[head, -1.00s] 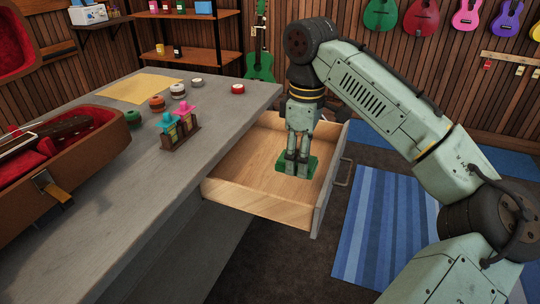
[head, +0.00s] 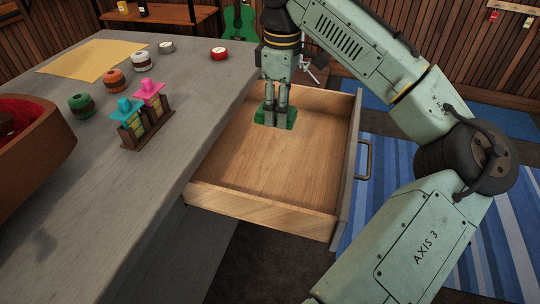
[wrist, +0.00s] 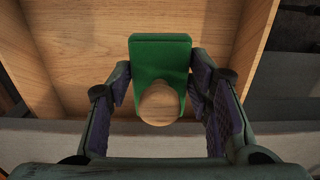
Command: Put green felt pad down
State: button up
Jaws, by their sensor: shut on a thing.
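The green felt pad (head: 290,120) is a flat green block. In the wrist view it shows as a green rectangle (wrist: 160,55) with a round wooden knob (wrist: 159,105) at its near end. My gripper (head: 276,119) points down, shut on the pad, with one finger on each side in the wrist view (wrist: 160,92). The pad is inside the open wooden drawer (head: 262,160), towards its far end. I cannot tell whether the pad touches the drawer floor.
The drawer floor in front of the pad is bare. The drawer front with its handle (head: 365,160) is on the right. The grey counter (head: 150,200) on the left holds a bottle rack (head: 146,122), several small round tins and a yellow sheet (head: 92,61).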

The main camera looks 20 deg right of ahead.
jog(key=b, duration=0.4)
send_near(278, 168)
notch_tip(278, 168, down, 6)
jog(key=shift+r, duration=0.1)
jog(key=o, duration=1.4)
notch_tip(278, 168, up, 12)
jog(key=shift+r+p, duration=0.1)
jog(key=shift+p, duration=0.3)
